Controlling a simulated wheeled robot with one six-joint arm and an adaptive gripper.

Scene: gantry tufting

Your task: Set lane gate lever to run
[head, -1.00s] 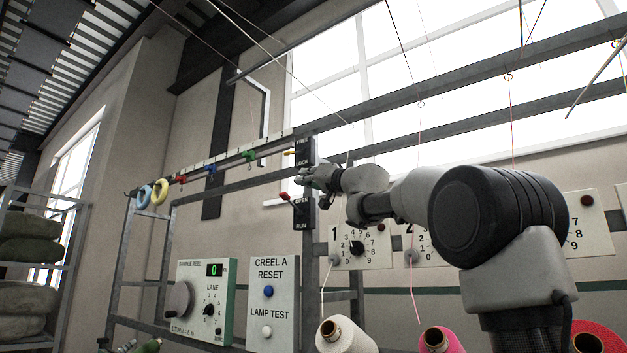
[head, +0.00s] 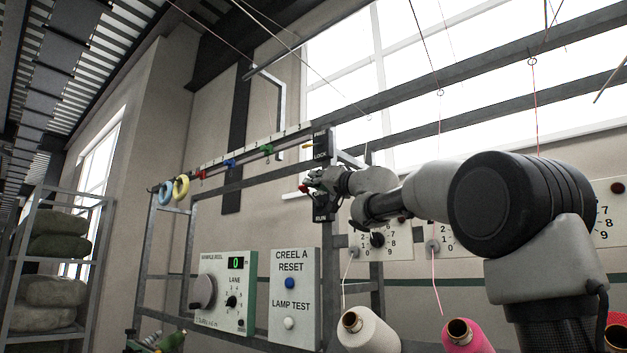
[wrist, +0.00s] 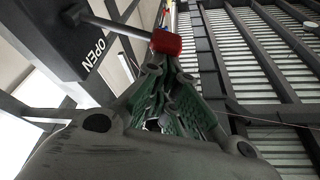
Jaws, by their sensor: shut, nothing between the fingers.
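The lane gate lever shows as a red knob (head: 303,188) on a short rod in the head view. It sticks out left from a dark plate whose RUN label (head: 320,218) is visible at the bottom. In the wrist view the red knob (wrist: 166,42) is on a grey rod beside the word OPEN on the dark plate (wrist: 50,42). My gripper (head: 312,178) is shut and empty, right at the knob. In the wrist view its fingertips (wrist: 163,68) lie just below the knob; I cannot tell whether they touch. The arm covers part of the plate in the head view.
Numbered dials (head: 377,240) are behind my arm. A sample reel panel (head: 222,290) and a creel reset panel (head: 294,300) stand lower left. Yarn cones (head: 366,330) are below.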

